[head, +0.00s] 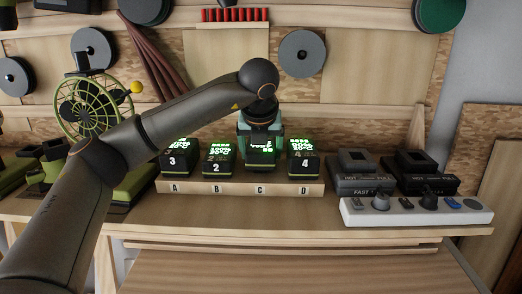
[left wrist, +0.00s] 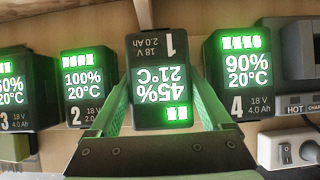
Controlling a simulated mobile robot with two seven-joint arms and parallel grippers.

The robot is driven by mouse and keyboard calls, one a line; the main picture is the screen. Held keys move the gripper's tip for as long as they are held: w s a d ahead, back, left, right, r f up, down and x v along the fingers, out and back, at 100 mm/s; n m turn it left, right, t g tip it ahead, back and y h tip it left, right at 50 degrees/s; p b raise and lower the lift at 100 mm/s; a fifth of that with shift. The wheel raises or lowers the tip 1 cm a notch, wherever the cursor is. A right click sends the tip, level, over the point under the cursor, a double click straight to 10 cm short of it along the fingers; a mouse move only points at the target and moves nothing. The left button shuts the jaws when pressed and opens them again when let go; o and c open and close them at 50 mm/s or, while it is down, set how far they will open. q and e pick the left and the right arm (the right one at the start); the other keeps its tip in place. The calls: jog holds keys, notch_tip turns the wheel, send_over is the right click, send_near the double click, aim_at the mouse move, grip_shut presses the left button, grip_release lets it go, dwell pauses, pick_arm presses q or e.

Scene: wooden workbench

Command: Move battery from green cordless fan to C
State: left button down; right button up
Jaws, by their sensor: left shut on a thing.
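My left gripper (head: 261,142) is above the slot marked C on the wooden rack (head: 240,189). It is shut on battery 1 (left wrist: 158,60), a dark block whose green display reads 45%. The battery (head: 261,155) is at slot C, upright, its text turned upside down in the left wrist view; I cannot tell whether it touches the rack. The green gripper fingers (left wrist: 162,105) lie on both sides of it. The green cordless fan (head: 92,106) stands at the left, partly behind my left arm. My right gripper is out of view.
Battery 3 (head: 175,160) stands at A, battery 2 (head: 218,160) at B and battery 4 (head: 303,162) at D, close on both sides. Two dark chargers (head: 364,173) (head: 424,172) and a white power strip (head: 418,211) are at the right. The front bench top is clear.

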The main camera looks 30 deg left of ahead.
pick_arm(q)
jog(key=shift+f+b, duration=0.85)
jog(key=shift+f, duration=0.15)
grip_release()
jog(key=shift+f, duration=0.1)
jog(key=shift+s+f, duration=0.1)
jog(key=shift+f, duration=0.1)
